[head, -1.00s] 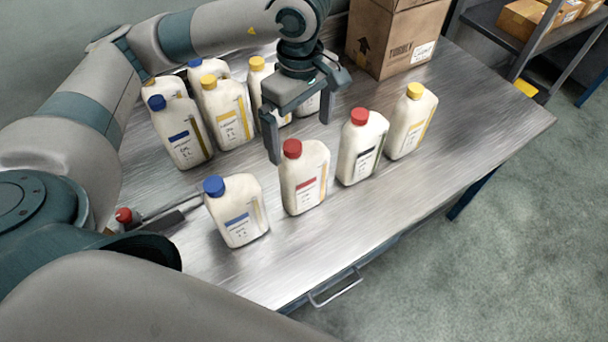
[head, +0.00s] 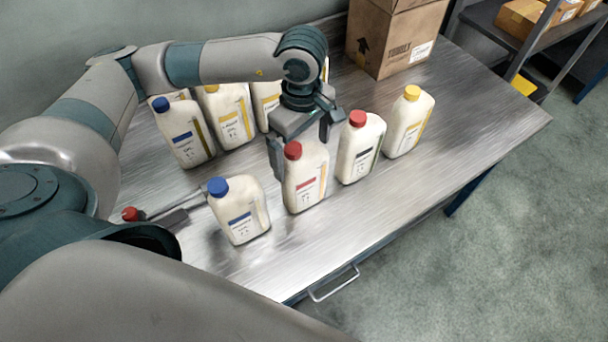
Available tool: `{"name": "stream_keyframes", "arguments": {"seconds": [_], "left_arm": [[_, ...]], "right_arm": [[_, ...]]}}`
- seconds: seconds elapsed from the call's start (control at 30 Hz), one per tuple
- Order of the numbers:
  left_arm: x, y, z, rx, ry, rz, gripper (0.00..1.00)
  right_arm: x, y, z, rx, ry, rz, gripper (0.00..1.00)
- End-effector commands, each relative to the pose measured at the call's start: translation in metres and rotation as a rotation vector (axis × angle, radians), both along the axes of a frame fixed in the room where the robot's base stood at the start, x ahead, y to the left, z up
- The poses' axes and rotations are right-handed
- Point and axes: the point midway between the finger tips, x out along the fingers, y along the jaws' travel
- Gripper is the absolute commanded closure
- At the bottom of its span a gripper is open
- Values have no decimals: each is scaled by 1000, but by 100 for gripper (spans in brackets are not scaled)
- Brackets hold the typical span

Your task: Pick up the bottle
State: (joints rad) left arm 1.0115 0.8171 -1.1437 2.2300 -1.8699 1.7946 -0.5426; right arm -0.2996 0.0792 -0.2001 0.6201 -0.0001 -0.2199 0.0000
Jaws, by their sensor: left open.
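Several white bottles stand upright on the metal table. A red-capped bottle with a red label (head: 306,185) stands in the front row. To its left is a blue-capped bottle (head: 240,215); to its right are another red-capped bottle (head: 360,155) and a yellow-capped bottle (head: 408,130). My left gripper (head: 301,150) points down at the red-label bottle, open, one finger beside its left edge and the other near its upper right. The bottle's cap shows in front of the gripper; I cannot tell whether the fingers touch it.
A back row of bottles, including a blue-capped one (head: 184,135) and a yellow-capped one (head: 229,120), stands behind, partly hidden by my left arm. A cardboard box (head: 385,45) stands at the back. The table's right side (head: 480,110) is clear.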

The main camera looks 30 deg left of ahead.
Motion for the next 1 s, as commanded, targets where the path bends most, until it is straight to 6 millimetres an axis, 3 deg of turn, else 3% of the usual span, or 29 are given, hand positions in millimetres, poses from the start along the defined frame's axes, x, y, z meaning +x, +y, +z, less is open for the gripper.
{"name": "stream_keyframes", "arguments": {"seconds": [0.03,0.27,0.73,0.97,1.0], "left_arm": [[-1,0,-2,1,4,1,0],[0,0,-25,0,1,0,0],[1,0,-26,0,-1,0,0],[1,0,-26,0,-1,0,52],[1,0,-25,-2,-3,0,52]], "right_arm": [[0,0,9,0,0,0,69],[0,-1,14,-1,1,1,69],[0,-1,14,-1,1,1,69],[0,-1,14,-1,1,0,69],[0,-1,14,-1,1,0,69]]}}
